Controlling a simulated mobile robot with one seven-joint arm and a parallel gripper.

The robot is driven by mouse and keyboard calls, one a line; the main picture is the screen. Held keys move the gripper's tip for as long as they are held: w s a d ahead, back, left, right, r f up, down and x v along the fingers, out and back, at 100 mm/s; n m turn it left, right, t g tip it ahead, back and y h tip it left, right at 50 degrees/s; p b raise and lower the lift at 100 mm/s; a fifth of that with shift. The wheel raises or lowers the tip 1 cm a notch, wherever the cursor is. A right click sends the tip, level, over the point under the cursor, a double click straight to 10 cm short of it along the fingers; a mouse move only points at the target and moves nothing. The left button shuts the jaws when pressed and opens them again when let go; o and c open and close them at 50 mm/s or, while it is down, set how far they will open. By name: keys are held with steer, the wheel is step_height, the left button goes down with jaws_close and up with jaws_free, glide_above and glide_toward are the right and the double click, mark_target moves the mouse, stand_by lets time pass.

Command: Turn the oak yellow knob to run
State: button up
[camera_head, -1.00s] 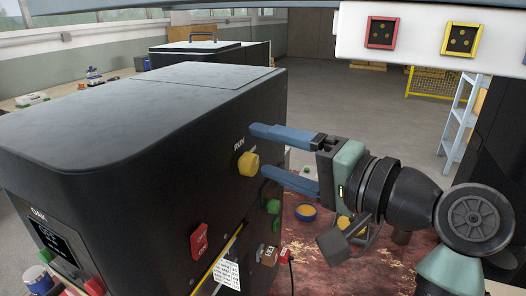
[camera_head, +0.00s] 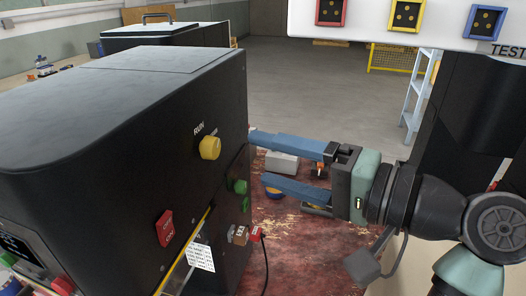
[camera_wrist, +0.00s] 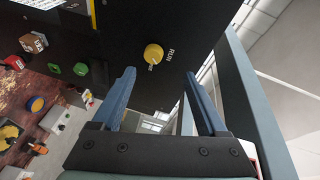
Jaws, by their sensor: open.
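The yellow knob (camera_head: 210,148) sits on the side of the black machine (camera_head: 120,130), with the word RUN above and left of it. In the wrist view the knob (camera_wrist: 153,54) is ahead of the fingers, roughly between their tips, with a pale pointer mark on its lower edge and RUN to its right. My gripper (camera_head: 258,160) has its two blue fingers spread wide, to the right of the knob and apart from it. In the wrist view my gripper (camera_wrist: 159,74) is empty. The OAK label is not readable now.
Below the knob are green buttons (camera_head: 240,187), a red switch (camera_head: 165,228) and a white label sheet (camera_head: 201,257). A worn red table (camera_head: 300,243) lies beneath my gripper, holding a white box (camera_head: 282,162) and a blue-rimmed round container.

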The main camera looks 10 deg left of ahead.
steer(key=shift+f+p+v, duration=0.2)
steer(key=shift+f+v, duration=0.05)
steer(key=shift+v, duration=0.9)
steer(key=shift+f+p+v, duration=0.2)
steer(key=shift+f+v, duration=0.05)
steer(key=shift+v, duration=0.9)
steer(key=shift+s, duration=0.15)
steer(key=shift+p, duration=0.35)
